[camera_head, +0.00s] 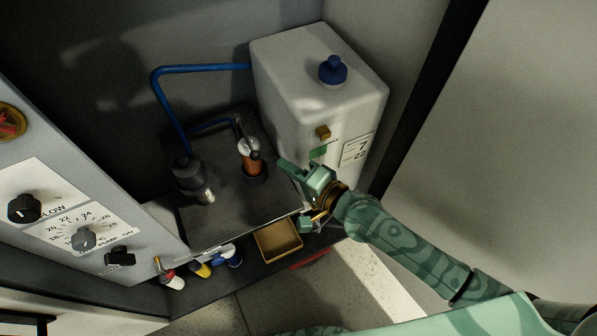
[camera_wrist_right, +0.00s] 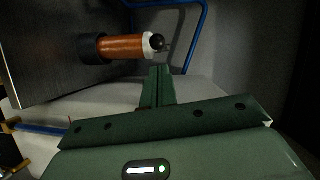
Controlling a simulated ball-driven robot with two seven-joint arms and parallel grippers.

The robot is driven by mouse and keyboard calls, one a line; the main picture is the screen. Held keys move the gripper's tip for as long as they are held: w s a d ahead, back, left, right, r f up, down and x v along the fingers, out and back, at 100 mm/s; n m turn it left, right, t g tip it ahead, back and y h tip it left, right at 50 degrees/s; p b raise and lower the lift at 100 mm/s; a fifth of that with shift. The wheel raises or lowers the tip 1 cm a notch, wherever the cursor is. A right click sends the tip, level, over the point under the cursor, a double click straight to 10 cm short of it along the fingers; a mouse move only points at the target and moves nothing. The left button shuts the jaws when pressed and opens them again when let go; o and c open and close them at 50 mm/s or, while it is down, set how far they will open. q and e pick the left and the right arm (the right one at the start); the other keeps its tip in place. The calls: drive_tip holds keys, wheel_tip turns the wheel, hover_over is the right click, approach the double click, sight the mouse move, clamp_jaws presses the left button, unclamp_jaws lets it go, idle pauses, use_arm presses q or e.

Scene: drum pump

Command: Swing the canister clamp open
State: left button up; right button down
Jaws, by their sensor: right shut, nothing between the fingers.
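An orange canister (camera_head: 252,164) stands upright in a dark base on the dark metal plate. A pale piece with a small black knob sits at its top, and it also shows in the right wrist view (camera_wrist_right: 150,44). I cannot make out a separate clamp arm or whether it is open. My right gripper (camera_head: 283,164) is shut and empty, just to the right of the canister. In the right wrist view its closed fingertips (camera_wrist_right: 159,70) point towards the black knob, with a small gap. My left gripper is not in view.
A white jug (camera_head: 285,90) with a blue cap stands behind at the right. A dark pump body (camera_head: 188,177) and blue tubing (camera_head: 205,68) stand left of the canister. A control panel (camera_head: 75,210) with knobs is at the left. A tan tray (camera_head: 262,250) lies below the plate.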

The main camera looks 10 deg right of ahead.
drive_tip(key=b+x, duration=0.1)
drive_tip(key=x, duration=0.3)
drive_tip(key=shift+w+a+f, duration=0.1)
drive_tip(key=shift+w+a, duration=0.1)
drive_tip(key=shift+w, duration=0.1)
